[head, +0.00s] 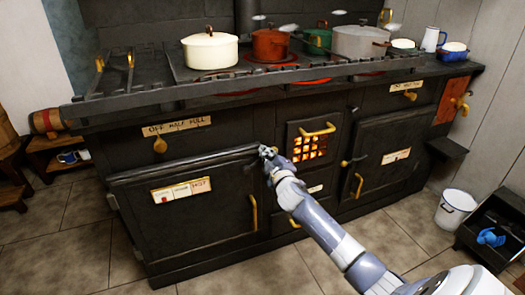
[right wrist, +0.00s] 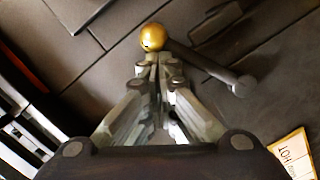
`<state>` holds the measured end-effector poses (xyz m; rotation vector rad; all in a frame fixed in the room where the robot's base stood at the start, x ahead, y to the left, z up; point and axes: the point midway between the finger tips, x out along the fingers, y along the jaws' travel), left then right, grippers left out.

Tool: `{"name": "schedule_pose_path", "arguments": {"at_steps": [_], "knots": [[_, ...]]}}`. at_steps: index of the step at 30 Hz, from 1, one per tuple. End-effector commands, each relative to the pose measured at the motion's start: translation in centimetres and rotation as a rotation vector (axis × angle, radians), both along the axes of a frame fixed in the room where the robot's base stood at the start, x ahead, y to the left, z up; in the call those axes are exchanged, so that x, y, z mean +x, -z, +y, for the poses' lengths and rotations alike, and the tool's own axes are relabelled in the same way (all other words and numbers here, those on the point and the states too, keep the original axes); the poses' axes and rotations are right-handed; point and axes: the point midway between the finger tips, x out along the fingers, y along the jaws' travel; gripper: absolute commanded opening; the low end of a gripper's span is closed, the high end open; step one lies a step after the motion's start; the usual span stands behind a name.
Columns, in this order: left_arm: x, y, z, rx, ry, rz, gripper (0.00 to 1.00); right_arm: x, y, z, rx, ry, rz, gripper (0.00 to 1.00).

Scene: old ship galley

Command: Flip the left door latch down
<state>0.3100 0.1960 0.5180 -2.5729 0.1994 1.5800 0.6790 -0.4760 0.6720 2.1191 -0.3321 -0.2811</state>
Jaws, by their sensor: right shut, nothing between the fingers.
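The left door (head: 225,215) is a dark oven door with a paper label and a brass handle (head: 253,212) on its right side. In the right wrist view, the left door latch shows as a brass ball (right wrist: 153,40) and a dark bar with a round end (right wrist: 243,86). My right gripper (head: 266,152) is at the upper right corner of this door and hides most of the latch in the head view. Its fingers (right wrist: 154,62) are shut and empty, with their tips right by the brass ball; I cannot tell if they touch. My left gripper is out of view.
The firebox grate (head: 308,148) glows just right of my gripper. The right door (head: 385,150) has its own latch (head: 350,162). Pots, among them a cream pot (head: 210,49), stand on the stove top. A white bucket (head: 455,208) stands at right; the floor in front is clear.

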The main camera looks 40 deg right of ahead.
Motion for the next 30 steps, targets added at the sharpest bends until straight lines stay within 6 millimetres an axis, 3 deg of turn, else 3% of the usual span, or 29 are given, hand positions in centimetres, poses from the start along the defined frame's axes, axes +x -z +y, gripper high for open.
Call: {"name": "schedule_pose_path", "arguments": {"at_steps": [5,30], "knots": [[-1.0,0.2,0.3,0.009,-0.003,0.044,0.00,-0.2,0.9,-0.8,0.094,0.003,-0.019,0.00],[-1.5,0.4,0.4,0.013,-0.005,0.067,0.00,-0.3,1.7,-1.4,0.085,0.001,-0.018,0.00]]}}
